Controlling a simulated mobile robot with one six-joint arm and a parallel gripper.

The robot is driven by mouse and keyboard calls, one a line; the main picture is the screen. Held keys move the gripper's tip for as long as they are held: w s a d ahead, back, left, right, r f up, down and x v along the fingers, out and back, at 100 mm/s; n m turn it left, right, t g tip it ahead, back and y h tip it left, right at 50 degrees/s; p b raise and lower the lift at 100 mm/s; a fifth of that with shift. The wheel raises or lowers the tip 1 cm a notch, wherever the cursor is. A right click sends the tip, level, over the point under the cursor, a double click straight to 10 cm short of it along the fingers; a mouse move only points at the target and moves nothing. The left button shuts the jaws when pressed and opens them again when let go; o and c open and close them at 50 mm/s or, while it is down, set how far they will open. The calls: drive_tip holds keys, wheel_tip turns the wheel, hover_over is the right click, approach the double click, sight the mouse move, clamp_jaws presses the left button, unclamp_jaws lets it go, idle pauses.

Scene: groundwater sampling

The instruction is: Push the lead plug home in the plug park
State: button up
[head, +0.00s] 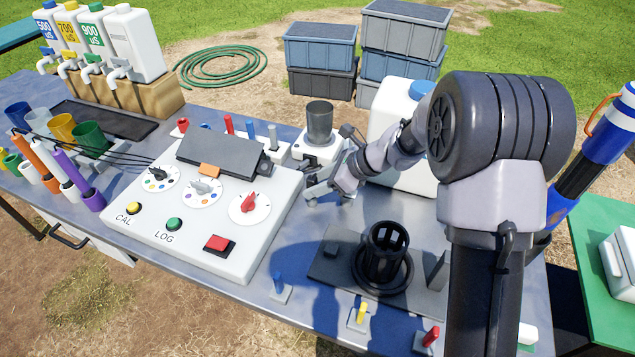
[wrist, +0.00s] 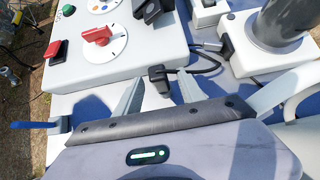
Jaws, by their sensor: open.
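My gripper (wrist: 160,78) is open, its two pale fingers pointing away from the camera over the bench. A small black plug (wrist: 158,74) shows in the gap between the fingers, with a black cable (wrist: 208,66) running from it to the right. I cannot tell whether the fingers touch it. How deep the plug sits is hidden, and I cannot make out a plug park around it. In the head view my gripper (head: 326,187) is low over the bench, just right of the white meter console (head: 215,220); the plug does not show clearly there.
A white stand (head: 318,150) holding a grey cup (head: 319,122) is close behind my gripper; the cup also shows in the wrist view (wrist: 285,22). A white jug (head: 385,125) stands behind my arm. A black slotted holder (head: 385,255) stands nearer. Colored pegs stand along the front edge.

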drive_tip(key=p+v, duration=0.6)
drive_tip(key=v, duration=1.1)
drive_tip(key=shift+d, duration=0.2)
drive_tip(key=shift+r, duration=0.15)
